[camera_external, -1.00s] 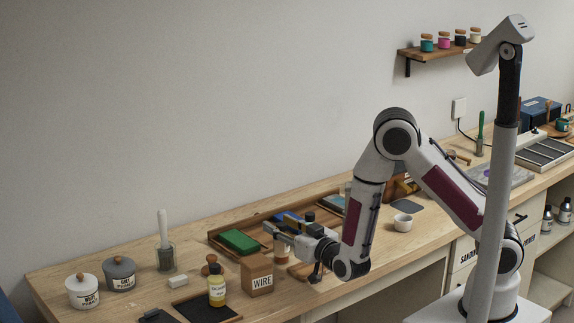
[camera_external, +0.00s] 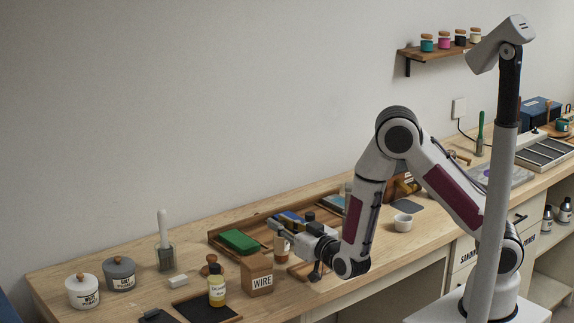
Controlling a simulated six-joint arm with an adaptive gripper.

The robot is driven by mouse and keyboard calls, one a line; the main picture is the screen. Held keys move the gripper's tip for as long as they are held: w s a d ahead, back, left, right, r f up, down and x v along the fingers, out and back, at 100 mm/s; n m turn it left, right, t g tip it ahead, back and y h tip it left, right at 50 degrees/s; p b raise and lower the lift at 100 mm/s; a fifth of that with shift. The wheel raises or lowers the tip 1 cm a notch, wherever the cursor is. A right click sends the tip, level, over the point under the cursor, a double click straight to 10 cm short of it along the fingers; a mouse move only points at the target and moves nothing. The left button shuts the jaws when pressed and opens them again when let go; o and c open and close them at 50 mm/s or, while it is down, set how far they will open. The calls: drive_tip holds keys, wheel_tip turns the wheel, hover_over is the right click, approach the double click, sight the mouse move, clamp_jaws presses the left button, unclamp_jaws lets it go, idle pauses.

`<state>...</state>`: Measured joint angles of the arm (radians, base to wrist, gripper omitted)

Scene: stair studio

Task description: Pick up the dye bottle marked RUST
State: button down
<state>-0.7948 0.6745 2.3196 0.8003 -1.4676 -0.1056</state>
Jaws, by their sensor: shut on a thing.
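A small bottle (camera_external: 282,246) with a pale label and brownish contents is at my gripper (camera_external: 279,231), near the front edge of a wooden tray. My gripper is shut on this bottle near its top. The bottle looks upright. Its label is too small to read here, so I cannot tell whether it says RUST. The gripper partly hides its cap. I cannot tell clearly whether its base is clear of the surface beneath.
A green block (camera_external: 239,240) lies in the wooden tray (camera_external: 262,258). A white cup (camera_external: 403,222) is to the right. Lidded grey (camera_external: 119,275) and white (camera_external: 83,292) pots stand far left.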

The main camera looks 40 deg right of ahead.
drive_tip(key=shift+r, duration=4.8)
